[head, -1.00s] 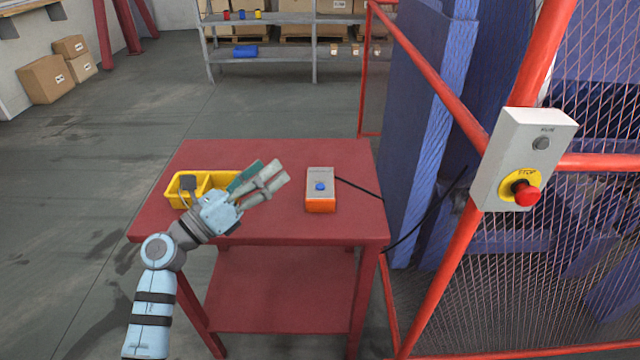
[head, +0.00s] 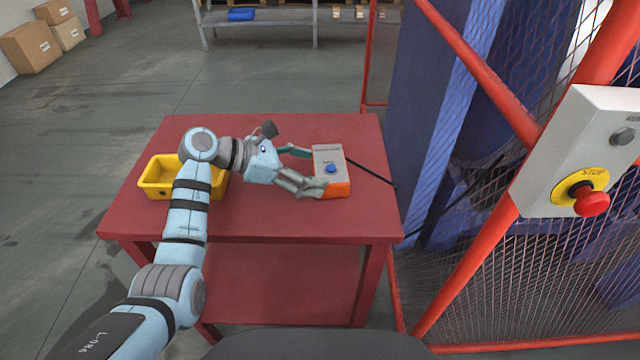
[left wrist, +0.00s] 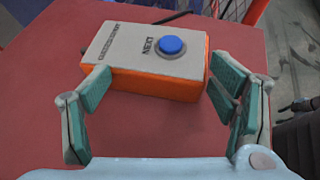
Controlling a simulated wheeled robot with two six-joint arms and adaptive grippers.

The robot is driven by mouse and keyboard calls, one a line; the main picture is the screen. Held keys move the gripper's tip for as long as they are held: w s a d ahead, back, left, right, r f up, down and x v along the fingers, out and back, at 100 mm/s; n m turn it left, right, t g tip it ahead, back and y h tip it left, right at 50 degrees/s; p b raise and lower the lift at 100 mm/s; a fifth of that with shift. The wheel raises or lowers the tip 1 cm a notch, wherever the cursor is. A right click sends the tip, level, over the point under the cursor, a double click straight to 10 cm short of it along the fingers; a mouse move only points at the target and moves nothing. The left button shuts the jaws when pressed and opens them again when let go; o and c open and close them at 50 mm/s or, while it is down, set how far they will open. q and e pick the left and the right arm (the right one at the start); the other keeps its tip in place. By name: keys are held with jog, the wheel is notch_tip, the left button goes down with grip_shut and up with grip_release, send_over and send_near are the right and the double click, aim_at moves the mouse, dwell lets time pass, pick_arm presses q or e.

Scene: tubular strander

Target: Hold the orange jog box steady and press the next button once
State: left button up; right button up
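The orange jog box (head: 327,156), with a grey top, lies on the red table in the head view, and in the left wrist view (left wrist: 120,50) its top carries a "NEXT" label. The next button (left wrist: 171,45) is a blue dome on that top, also visible in the head view (head: 331,169). My left gripper (head: 309,170) is open at the box's left side. In the left wrist view (left wrist: 160,82) its fingers are spread at two ends of the box, overlapping its edges; I cannot tell whether they touch it. My right gripper is not in view.
A yellow divided bin (head: 155,190) stands on the red table (head: 270,220), left of the box. A black cable runs right from the box. A red-framed mesh fence and a panel with a red stop button (head: 591,202) stand at the right. The table's front is clear.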

pick_arm(q)
jog(key=shift+w+d+f+b, duration=0.1)
jog(key=shift+d+f+b, duration=0.2)
jog(key=shift+f, duration=0.3)
jog(key=shift+w+d+f+b, duration=0.1)
jog(key=shift+d+f+b, duration=0.15)
jog(key=shift+f, duration=0.3)
jog(key=shift+w+d, duration=0.2)
jog(key=shift+d, duration=0.1)
jog(key=shift+a+r, duration=0.1)
jog(key=shift+r, duration=0.05)
jog(key=c, duration=0.8)
grip_shut()
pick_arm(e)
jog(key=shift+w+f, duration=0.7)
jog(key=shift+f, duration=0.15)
pick_arm(q)
jog(key=c, duration=0.9)
grip_release()
jog(key=o, duration=1.5)
